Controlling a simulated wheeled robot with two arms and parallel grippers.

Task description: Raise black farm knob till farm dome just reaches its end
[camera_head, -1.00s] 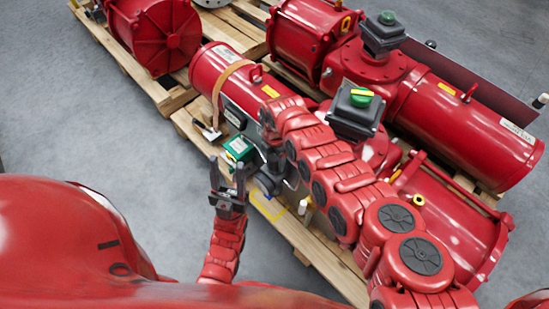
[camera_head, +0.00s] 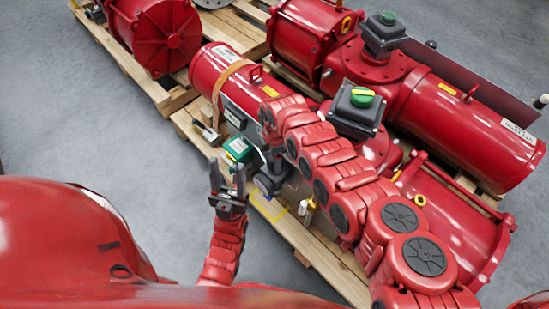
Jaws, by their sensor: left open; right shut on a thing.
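A dome with green and yellow markings (camera_head: 362,97) sits on a dark square box (camera_head: 357,112) on top of the near red actuator. A second green dome (camera_head: 387,18) tops the box of the actuator behind. My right gripper (camera_head: 269,172) hangs at the near actuator's front side, mostly hidden by its own wrist. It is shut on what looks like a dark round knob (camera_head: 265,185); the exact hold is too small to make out. My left gripper (camera_head: 228,178) is open and empty, fingers pointing up, left of the knob.
A green-and-white box (camera_head: 239,149) is on the near actuator's front. Wooden pallets (camera_head: 325,250) carry several red cylinders. My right arm crosses in front of the near actuator. Grey floor (camera_head: 110,140) is clear at the left.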

